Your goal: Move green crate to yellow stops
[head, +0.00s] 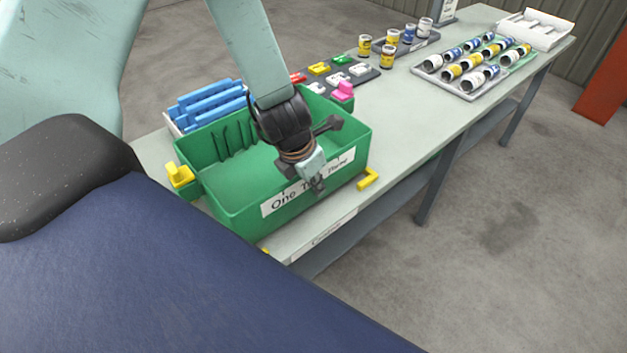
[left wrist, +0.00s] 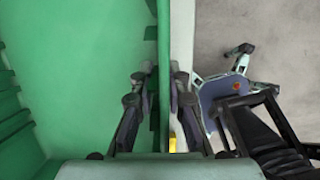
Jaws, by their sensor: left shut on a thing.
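The green crate (head: 230,204) stands on the near end of the long table, with a white lettered label on its front wall. My left gripper (head: 317,183) comes down over the crate and is shut on its front wall, over the label. In the left wrist view the fingers (left wrist: 158,88) sit on both sides of the green wall (left wrist: 164,40). A yellow stop (head: 368,179) lies on the table at the crate's front right corner. Another bit of yellow (head: 264,250) shows at the front left edge. My right gripper is not in view.
A white holder with blue pieces (head: 212,98) stands behind the crate. A yellow block (head: 179,174) is at its left, a pink piece (head: 343,91) at its right. Paint cans and a tray of cans (head: 478,92) stand farther along the table (head: 400,110).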

